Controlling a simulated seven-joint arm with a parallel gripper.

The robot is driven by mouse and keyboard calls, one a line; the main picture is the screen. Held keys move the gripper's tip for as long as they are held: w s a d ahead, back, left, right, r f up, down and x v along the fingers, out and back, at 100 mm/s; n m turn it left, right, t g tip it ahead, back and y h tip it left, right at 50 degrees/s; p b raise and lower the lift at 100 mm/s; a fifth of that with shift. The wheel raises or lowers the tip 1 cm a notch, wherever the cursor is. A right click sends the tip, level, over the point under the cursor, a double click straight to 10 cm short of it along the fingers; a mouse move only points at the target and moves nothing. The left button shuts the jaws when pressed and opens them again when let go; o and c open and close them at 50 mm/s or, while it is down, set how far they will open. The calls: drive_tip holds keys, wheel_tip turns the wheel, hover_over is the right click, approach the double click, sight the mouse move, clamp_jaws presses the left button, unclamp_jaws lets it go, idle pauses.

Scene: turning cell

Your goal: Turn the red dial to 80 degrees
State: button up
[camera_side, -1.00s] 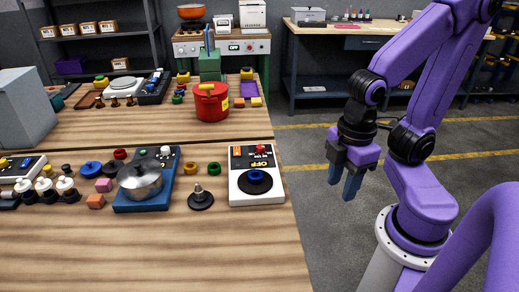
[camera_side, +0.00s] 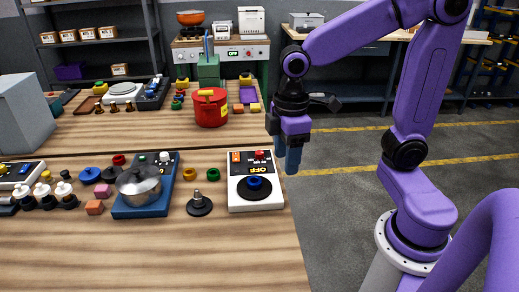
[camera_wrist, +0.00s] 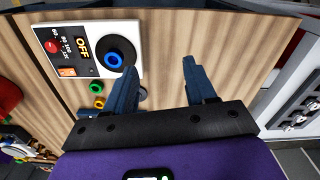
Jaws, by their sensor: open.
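The red dial (camera_side: 259,155) is a small red knob on the far part of a white box (camera_side: 236,198) near the table's right edge. It also shows in the wrist view (camera_wrist: 52,46), at upper left, with small printed numbers beside it. Its pointer angle is too small to read. The same box carries an "OFF" label and a blue knob (camera_side: 254,183) on a black disc. My gripper (camera_side: 287,158) is open and empty, just right of the box and above it, with fingers pointing down. In the wrist view my gripper (camera_wrist: 158,72) has nothing between its fingers.
A blue base with a silver pot (camera_side: 139,185) stands left of the box. A black cone-shaped part (camera_side: 199,204) lies between them. A red pot (camera_side: 210,107) stands farther back. The table's front area is clear; the floor lies to the right.

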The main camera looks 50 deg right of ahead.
drive_tip(key=w+d+r+m, duration=0.1)
drive_tip(key=w+d, duration=0.4)
drive_tip(key=w, duration=0.7)
drive_tip(key=m, duration=0.1)
approach(259, 152)
wheel_tip(259, 152, down, 9)
drive_tip(key=shift+r, duration=0.15)
drive_tip(key=shift+a, duration=0.1)
clamp_jaws()
